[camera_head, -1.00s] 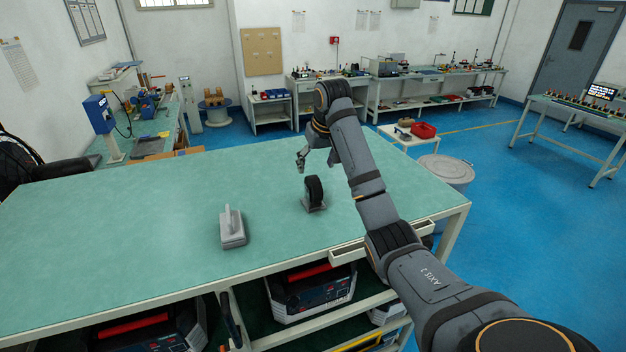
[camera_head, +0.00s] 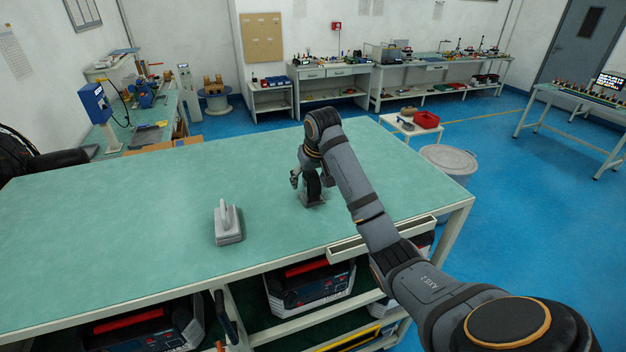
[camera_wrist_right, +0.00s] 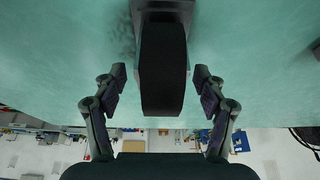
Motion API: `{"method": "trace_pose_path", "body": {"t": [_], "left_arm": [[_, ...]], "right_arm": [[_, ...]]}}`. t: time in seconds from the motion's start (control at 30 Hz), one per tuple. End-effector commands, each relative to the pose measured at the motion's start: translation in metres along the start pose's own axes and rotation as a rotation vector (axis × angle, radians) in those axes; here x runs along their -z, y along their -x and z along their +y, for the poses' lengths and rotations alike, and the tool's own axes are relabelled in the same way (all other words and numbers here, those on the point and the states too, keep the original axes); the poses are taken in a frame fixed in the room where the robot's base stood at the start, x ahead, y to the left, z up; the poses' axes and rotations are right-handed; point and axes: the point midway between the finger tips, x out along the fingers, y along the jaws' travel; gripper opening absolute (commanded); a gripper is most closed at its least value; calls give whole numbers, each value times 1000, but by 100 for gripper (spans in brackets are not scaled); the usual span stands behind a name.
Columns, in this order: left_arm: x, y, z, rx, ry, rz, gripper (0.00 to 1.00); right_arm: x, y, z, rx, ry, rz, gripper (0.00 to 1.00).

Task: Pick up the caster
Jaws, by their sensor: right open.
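The caster (camera_head: 313,188) stands on the green tabletop with its black wheel up and its metal plate down. In the right wrist view the black wheel (camera_wrist_right: 162,75) lies between the two fingers, with a gap on each side. My right gripper (camera_head: 303,181) is open around the wheel and its fingers do not touch it. The right wrist view also shows the open gripper (camera_wrist_right: 160,85). In the head view my arm and gripper hide part of the caster. My left gripper is not in view.
A grey, handled block (camera_head: 228,222) sits on the green table (camera_head: 130,215), left of the caster. An open drawer (camera_head: 375,240) sticks out below the table's front edge. Tool cases (camera_head: 310,285) lie on the shelf below. The table's left part is clear.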

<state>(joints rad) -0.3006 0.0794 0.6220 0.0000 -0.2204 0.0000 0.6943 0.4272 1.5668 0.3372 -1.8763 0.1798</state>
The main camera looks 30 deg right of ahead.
Motion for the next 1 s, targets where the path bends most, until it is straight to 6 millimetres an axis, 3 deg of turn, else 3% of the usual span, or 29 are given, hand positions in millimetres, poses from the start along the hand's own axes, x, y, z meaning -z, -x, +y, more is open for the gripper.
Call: {"method": "trace_pose_path", "body": {"t": [0.17,0.7,1.0], "left_arm": [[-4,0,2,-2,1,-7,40],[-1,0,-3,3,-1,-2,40],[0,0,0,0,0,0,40]], "right_arm": [[0,0,0,0,0,1,72],[0,0,0,-1,-1,0,1],[1,1,2,-2,-2,-4,1]]}}
